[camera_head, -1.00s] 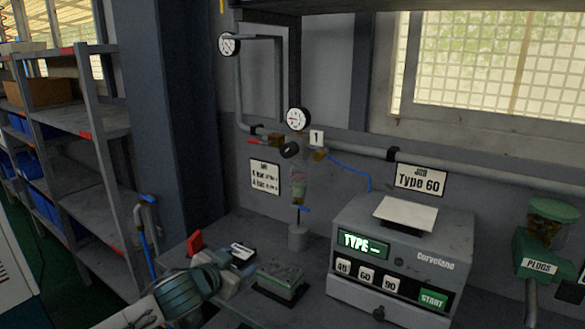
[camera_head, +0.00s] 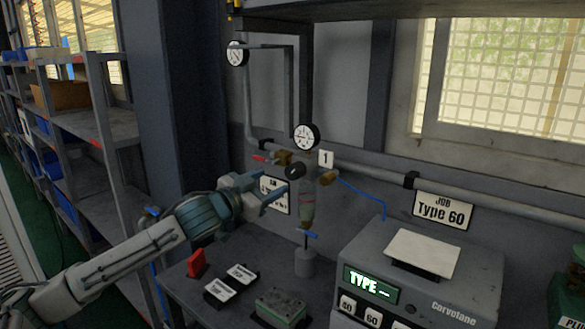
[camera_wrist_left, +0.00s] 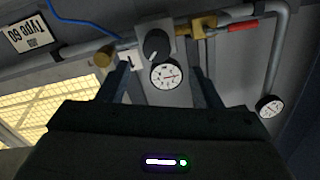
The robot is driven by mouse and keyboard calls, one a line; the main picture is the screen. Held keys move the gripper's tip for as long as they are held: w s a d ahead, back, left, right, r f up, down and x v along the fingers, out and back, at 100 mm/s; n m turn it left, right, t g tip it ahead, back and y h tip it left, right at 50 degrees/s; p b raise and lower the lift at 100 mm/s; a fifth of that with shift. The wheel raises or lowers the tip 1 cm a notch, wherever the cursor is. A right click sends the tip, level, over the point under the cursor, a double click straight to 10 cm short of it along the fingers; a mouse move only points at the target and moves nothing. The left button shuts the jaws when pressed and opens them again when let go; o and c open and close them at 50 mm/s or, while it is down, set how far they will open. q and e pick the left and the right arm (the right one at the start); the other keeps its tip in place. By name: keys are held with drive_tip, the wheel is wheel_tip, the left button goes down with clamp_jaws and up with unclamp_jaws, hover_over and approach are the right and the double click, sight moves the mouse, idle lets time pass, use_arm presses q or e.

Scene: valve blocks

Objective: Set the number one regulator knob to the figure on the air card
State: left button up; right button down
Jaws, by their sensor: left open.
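The black regulator knob (camera_head: 294,170) sits on the wall pipe just below a round white gauge (camera_head: 306,137), left of a number 1 tag (camera_head: 325,158). In the left wrist view, the knob (camera_wrist_left: 155,45) carries a light pointer mark and appears upside down with the gauge (camera_wrist_left: 166,76). The air card (camera_head: 267,185) is on the wall behind my left gripper (camera_head: 282,187), which covers most of its text. My left gripper is open and empty, just short of the knob and slightly below it, with its fingers spread either side in the wrist view. My right gripper is not seen.
A glass filter bowl (camera_head: 307,207) hangs beside the fingers. A red-handled valve (camera_head: 262,158) and a blue hose (camera_head: 362,195) flank the knob. On the bench stand a grey Corvolane machine (camera_head: 430,275), a green block (camera_head: 281,306) and a red part (camera_head: 196,263).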

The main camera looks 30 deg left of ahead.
sight(291, 173)
use_arm(q)
drive_tip(key=w+p, duration=0.1)
drive_tip(key=w, duration=0.1)
drive_tip(key=w+p, duration=0.2)
drive_tip(key=w, duration=0.1)
drive_tip(key=w+d+p, duration=0.1)
drive_tip(key=w, duration=0.1)
drive_tip(key=shift+w+r, duration=0.1)
drive_tip(key=shift+w, duration=0.25)
drive_tip(key=shift+w+d+p, duration=0.1)
drive_tip(key=shift+w+p, duration=0.35)
drive_tip(key=shift+w, duration=0.3)
drive_tip(key=shift+f, duration=0.2)
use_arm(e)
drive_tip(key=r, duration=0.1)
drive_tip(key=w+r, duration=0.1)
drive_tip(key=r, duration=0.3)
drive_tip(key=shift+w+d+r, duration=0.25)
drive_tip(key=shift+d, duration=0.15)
use_arm(q)
drive_tip(key=c, duration=1)
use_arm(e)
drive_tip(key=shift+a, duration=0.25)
